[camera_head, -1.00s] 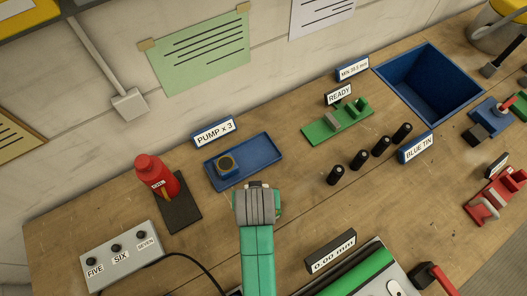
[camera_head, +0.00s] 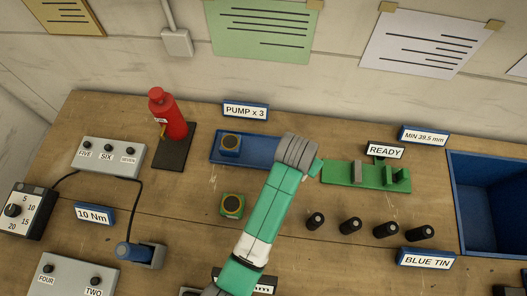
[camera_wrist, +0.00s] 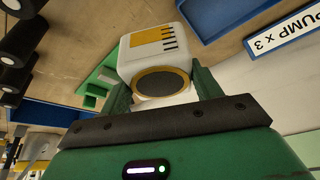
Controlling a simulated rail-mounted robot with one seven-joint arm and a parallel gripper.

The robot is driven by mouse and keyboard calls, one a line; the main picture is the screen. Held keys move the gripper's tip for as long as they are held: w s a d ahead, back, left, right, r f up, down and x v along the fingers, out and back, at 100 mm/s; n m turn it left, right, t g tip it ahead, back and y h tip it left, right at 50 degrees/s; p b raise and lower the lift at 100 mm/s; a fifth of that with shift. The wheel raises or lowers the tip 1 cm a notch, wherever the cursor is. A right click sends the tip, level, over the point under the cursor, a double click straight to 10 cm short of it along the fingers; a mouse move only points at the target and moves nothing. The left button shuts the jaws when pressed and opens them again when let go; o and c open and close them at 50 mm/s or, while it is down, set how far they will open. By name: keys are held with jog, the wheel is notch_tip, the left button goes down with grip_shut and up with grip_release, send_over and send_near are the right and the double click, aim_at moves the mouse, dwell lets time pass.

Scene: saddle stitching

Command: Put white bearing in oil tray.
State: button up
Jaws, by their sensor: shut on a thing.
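The white bearing (camera_wrist: 152,50) is a white block with a dark round bore in a brass ring and a yellow patch on one face. My gripper (camera_wrist: 162,86) is shut on it, one green finger on each side, in the wrist view. In the head view my wrist hides the bearing. The tray's edge also shows at the top right of the wrist view (camera_wrist: 222,14).
A green bearing (camera_head: 232,205) stands on the table in front of the tray. A green fixture (camera_head: 345,174) by the "READY" sign is just right of my wrist. Several black cylinders (camera_head: 350,226) stand in front of it. A red bottle (camera_head: 168,115) is left of the tray.

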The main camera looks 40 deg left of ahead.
jog(key=a+f+n+b, duration=0.1)
jog(key=a+f+b, duration=0.1)
jog(key=a, duration=1.2)
jog(key=f, duration=0.6)
jog(key=f+b, duration=0.1)
jog(key=f, duration=0.2)
jog(key=shift+w+f, duration=0.4)
jog(key=shift+f, duration=0.1)
jog(key=o, duration=1.3)
jog(key=shift+r, duration=0.25)
jog(key=p+v, duration=0.1)
jog(key=v, duration=1)
jog(key=shift+s+d+r+p, duration=0.2)
jog(key=shift+r+p, duration=0.1)
jog(key=shift+p, duration=0.05)
